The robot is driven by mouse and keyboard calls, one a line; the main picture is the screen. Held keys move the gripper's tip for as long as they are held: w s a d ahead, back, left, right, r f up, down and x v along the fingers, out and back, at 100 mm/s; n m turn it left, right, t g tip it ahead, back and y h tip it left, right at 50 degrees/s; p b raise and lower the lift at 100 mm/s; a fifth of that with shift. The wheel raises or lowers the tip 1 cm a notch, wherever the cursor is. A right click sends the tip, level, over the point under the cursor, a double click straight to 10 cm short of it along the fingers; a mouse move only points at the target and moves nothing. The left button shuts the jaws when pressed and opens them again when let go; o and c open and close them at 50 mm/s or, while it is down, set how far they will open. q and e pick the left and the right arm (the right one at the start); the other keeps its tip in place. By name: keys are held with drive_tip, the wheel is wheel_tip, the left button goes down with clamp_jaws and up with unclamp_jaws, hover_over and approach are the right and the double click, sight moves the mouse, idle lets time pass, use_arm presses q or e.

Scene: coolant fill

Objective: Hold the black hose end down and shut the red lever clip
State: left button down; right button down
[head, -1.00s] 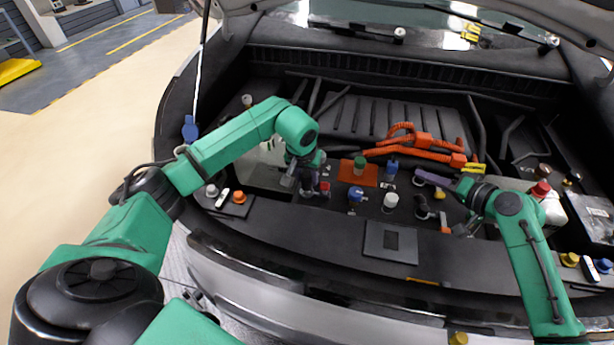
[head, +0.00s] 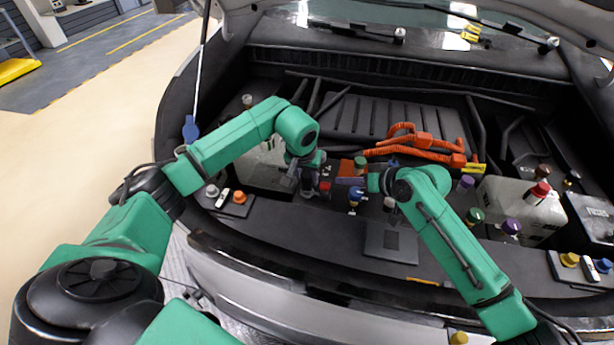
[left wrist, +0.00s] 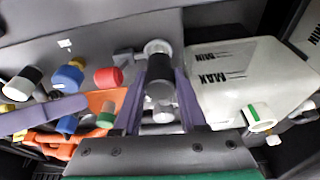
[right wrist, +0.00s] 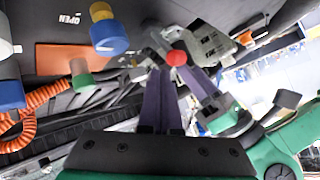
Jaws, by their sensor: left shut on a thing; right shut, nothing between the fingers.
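The black hose end (left wrist: 160,72) stands between the purple fingers of my left gripper (left wrist: 160,112) in the left wrist view. That gripper is shut on it; in the head view my left gripper (head: 308,190) is low at the front of the bay. The red lever clip's red end (left wrist: 108,77) sticks out to the left of the hose end. It also shows in the head view (head: 325,187) and the right wrist view (right wrist: 176,58). My right gripper (right wrist: 162,85) is shut and empty, its tips close to the red end. Contact cannot be told.
A white reservoir marked MAX and MIN (left wrist: 240,80) stands beside my left gripper. Blue (right wrist: 108,38) and green (right wrist: 82,75) caps are close to my right gripper. Orange cables (head: 415,148) run behind. A flat dark panel (head: 391,243) lies in front.

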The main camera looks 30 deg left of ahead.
drive_tip(key=x, duration=0.5)
drive_tip(key=shift+a+f, duration=0.2)
drive_tip(key=shift+a, duration=0.1)
drive_tip(key=v, duration=1)
use_arm(q)
drive_tip(key=shift+f, duration=1.25)
idle(3.0)
drive_tip(key=shift+s+f, duration=0.1)
drive_tip(key=shift+f, duration=0.1)
use_arm(e)
drive_tip(key=shift+d, duration=0.1)
drive_tip(key=shift+f, duration=0.1)
idle(1.1)
